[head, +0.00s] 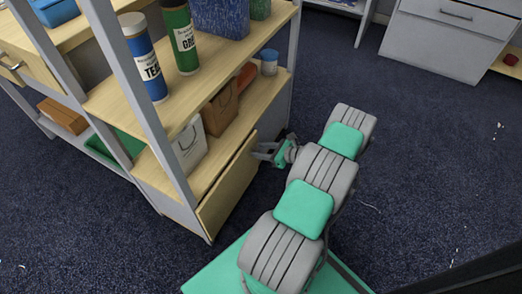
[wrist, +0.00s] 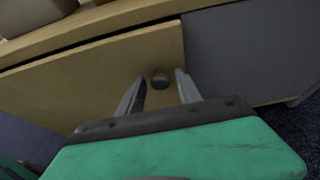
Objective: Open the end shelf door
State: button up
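The end shelf door (head: 229,188) is a light wood panel low on the near end of the shelf unit. It also fills the left of the wrist view (wrist: 80,80). It looks flush with the shelf, though a small gap would be hard to see. A small round dark knob (wrist: 160,78) sits near the door's upper right corner in the wrist view. My gripper (head: 264,152) is at the door's far upper corner in the head view. Its two fingers (wrist: 160,88) are apart, one on each side of the knob, with visible gaps. The knob is hidden in the head view.
Above the door, an open shelf (head: 245,113) holds bags and a blue-lidded jar (head: 268,62). Tall blue (head: 146,62) and green (head: 180,40) canisters stand on the top shelf. A dark grey panel (wrist: 245,50) lies right of the door.

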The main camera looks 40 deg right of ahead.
grip_shut()
dwell(1.2)
